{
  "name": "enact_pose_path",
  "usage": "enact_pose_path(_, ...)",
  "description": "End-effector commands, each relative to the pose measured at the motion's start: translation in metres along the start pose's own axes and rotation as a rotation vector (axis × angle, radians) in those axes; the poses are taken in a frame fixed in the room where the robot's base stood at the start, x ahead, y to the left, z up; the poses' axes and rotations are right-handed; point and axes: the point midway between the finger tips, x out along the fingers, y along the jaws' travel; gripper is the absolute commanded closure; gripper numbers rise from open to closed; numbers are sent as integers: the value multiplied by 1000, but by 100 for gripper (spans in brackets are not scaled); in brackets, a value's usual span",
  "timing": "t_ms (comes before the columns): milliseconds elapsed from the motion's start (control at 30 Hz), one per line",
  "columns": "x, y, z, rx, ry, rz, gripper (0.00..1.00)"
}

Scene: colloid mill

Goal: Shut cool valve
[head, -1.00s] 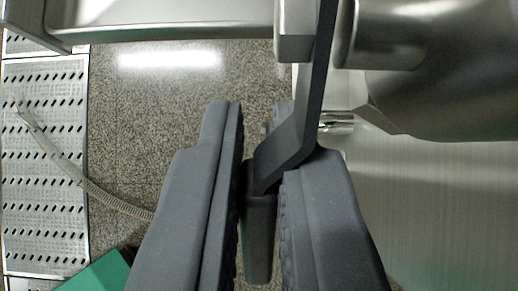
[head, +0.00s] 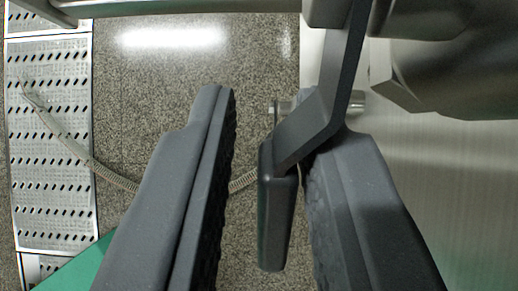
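The cool valve's dark lever handle (head: 338,90) comes down from the metal pipework at the top right and bends to a thick grip end (head: 276,215). My gripper (head: 262,125) is open, with its two dark fingers on either side of the grip end. The grip end is nearer the right finger. A clear gap shows between the left finger and the handle. Part of the bent lever passes over the tip of the right finger. The valve's pivot is at or beyond the top edge and is not clear.
A steel valve body or pipe (head: 440,60) fills the upper right, above a brushed metal panel (head: 450,190). A hose (head: 75,148) lies on the speckled floor (head: 150,100) and a perforated metal strip (head: 50,190) at left. A green object (head: 75,265) is at lower left.

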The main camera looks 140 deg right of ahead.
Motion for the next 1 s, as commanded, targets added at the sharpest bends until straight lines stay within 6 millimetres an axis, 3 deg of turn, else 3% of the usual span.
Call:
enact_pose_path(267,-2,1,-2,0,2,1,82)
enact_pose_path(467,-14,-1,2,1,-1,1,82)
enact_pose_path(1000,-73,-1,84,5,-4,1,82)
